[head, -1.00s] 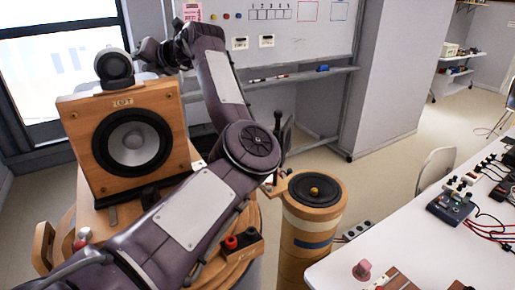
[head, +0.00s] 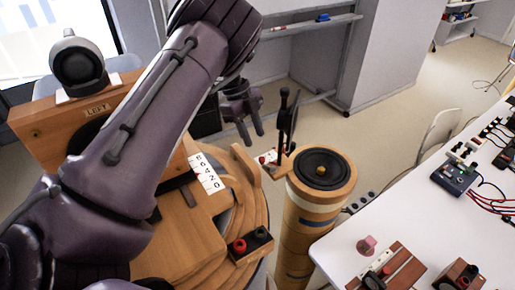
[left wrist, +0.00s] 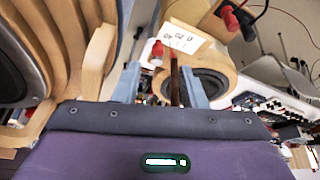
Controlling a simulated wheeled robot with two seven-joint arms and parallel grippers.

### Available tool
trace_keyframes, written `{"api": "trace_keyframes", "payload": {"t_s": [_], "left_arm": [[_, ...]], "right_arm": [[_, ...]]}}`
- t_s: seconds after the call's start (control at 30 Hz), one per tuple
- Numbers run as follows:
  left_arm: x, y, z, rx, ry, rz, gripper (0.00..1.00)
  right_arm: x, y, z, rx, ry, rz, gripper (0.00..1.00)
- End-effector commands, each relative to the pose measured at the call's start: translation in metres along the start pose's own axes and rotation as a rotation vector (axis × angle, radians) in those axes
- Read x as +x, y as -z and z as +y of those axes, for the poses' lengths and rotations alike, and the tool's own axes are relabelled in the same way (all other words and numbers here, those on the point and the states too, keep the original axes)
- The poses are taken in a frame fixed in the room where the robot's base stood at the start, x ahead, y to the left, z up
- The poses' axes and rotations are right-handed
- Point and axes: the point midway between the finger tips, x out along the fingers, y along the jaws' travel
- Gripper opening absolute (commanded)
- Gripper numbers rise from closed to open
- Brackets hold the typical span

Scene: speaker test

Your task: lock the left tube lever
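The tube speaker (head: 303,218) is a wooden cylinder with a black cone on top, standing right of the round wooden base. A black upright lever (head: 287,115) stands on a small wooden bracket at the tube's left, beside a white card (head: 271,156) and a red knob. My left gripper (head: 251,137) points down, just left of the lever, open and empty. In the left wrist view my left gripper (left wrist: 159,84) has its fingers apart; a dark reddish rod (left wrist: 174,80), probably the lever, shows between them, nearer the right finger. Contact cannot be told. My right gripper is out of view.
A boxed speaker labelled LEFT (head: 60,110) stands at left, partly behind my arm. A scale card (head: 204,172) and red and black terminals (head: 251,243) sit on the round base. A white table (head: 400,215) with equipment fills the right.

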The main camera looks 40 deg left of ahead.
Motion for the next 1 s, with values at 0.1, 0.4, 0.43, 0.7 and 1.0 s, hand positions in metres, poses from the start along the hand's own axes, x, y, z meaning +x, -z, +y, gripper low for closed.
{"api": "trace_keyframes", "payload": {"t_s": [0.1,0.4,0.43,0.7,1.0], "left_arm": [[0.016,0.0,0.001,-0.002,-0.006,0.001,0.38],[0.06,0.0,0.001,-0.002,-0.004,0.0,0.38],[0.063,0.0,0.001,-0.002,-0.003,-0.001,0.38],[0.075,-0.001,0.0,0.001,0.0,-0.001,0.38],[0.075,-0.001,0.0,0.0,0.0,-0.002,0.17]], "right_arm": [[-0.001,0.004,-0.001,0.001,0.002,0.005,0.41],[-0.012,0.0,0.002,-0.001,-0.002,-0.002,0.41],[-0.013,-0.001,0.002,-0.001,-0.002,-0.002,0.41],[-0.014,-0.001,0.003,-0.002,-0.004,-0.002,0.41],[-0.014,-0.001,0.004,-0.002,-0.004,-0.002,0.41]]}}
